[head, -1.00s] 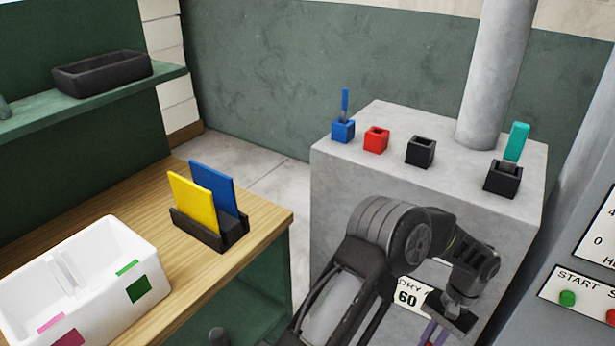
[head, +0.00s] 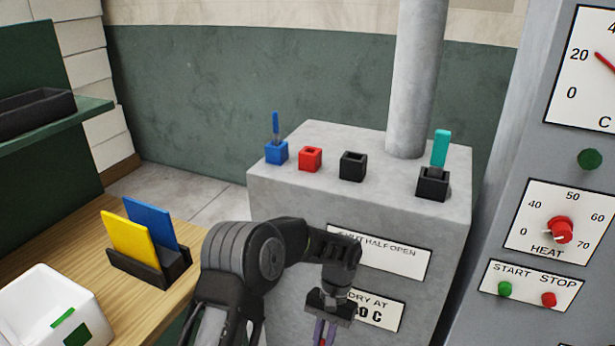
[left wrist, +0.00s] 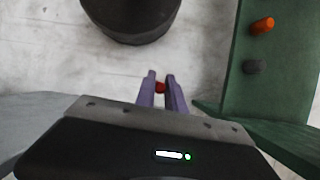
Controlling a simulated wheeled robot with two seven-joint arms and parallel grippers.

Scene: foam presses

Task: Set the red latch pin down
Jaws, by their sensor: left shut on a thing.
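My left gripper (head: 325,332) hangs low in front of the grey block (head: 285,205) in the head view, its tips cut off by the bottom edge. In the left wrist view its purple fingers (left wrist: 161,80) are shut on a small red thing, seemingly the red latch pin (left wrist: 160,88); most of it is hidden. On top of the block stand a red holder (head: 310,159) with an empty opening and a blue holder (head: 276,154) with a blue pin (head: 275,124) upright in it. My right gripper is not in view.
An empty black holder (head: 353,167) and another black holder (head: 433,186) with a teal piece (head: 440,147) share the block top with a thick post (head: 415,80). A control panel (head: 520,130) stands at right. A wooden bench (head: 75,235) is at left.

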